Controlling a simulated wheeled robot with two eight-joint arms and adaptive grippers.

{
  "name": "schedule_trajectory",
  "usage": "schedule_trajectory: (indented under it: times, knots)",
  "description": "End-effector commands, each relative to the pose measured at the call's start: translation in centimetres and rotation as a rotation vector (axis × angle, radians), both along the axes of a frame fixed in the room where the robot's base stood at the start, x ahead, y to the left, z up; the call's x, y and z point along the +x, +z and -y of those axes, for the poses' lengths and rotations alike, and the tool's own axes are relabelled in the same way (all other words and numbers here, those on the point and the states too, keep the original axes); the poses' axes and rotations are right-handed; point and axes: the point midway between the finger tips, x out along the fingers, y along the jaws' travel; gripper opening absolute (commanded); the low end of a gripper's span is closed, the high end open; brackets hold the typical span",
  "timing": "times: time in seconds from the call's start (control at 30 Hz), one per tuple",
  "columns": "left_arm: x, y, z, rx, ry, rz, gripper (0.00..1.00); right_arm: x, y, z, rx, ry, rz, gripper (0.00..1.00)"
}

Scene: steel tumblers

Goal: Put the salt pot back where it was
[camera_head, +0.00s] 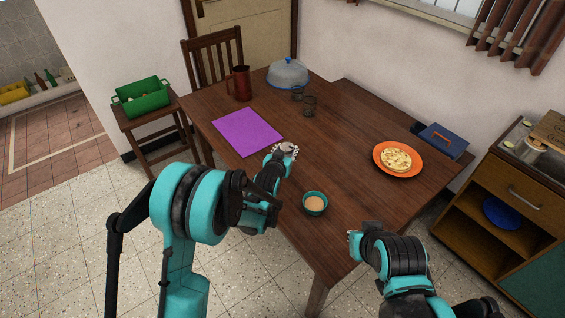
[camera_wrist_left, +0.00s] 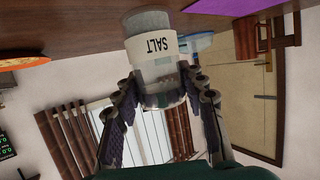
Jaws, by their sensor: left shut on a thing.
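The salt pot (camera_wrist_left: 150,62), a clear pot with a cream band reading SALT, is between the fingers of my left gripper (camera_wrist_left: 155,100) in the left wrist view. The gripper is shut on it. In the head view the pot (camera_head: 289,147) shows small and pale at the tip of my left gripper (camera_head: 281,153), over the middle of the wooden table (camera_head: 345,140), right of the purple mat (camera_head: 247,132). I cannot tell whether the pot touches the table. My right gripper (camera_head: 355,240) is at the table's front right edge, and its jaws are too small to read.
A teal cup (camera_head: 315,203) stands near the front edge. An orange plate (camera_head: 398,173) with food is at the right. A red-brown jug (camera_head: 241,83), two dark tumblers (camera_head: 309,106) and a grey dome (camera_head: 287,72) stand at the back. The table's middle right is clear.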

Motion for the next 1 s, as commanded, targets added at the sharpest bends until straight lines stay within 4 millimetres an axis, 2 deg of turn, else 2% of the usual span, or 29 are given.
schedule_trajectory:
  times: [0.03, 0.2, 0.33, 0.57, 0.93, 0.97, 1.0]
  knots:
    - [0.7, -0.8, -0.9, -0.002, 0.004, 0.000, 0.08, 0.0, -0.7, 0.0, 0.000, 0.000, 0.000, 0.00]
    - [1.9, -1.7, -2.1, -0.001, 0.000, 0.001, 0.08, 0.0, -1.2, 0.0, 0.000, 0.000, 0.000, 0.00]
    - [2.0, -2.4, -2.2, -0.001, -0.001, 0.001, 0.08, 0.0, -1.5, 0.0, 0.000, 0.000, 0.000, 0.00]
    - [2.0, -5.8, -2.2, 0.000, -0.001, 0.001, 0.08, 0.0, -3.4, 0.0, 0.000, 0.000, 0.000, 0.00]
    - [2.0, -6.0, -2.1, 0.001, -0.001, 0.000, 0.08, 0.0, -3.2, 0.0, 0.000, 0.000, 0.000, 0.00]
    - [2.0, -6.0, -2.1, 0.001, -0.001, 0.000, 0.46, 0.0, -3.2, 0.0, 0.000, 0.000, 0.000, 0.00]
    - [2.0, -6.0, -2.1, 0.001, -0.001, 0.000, 0.56, 0.0, -3.2, 0.0, 0.000, 0.000, 0.000, 0.00]
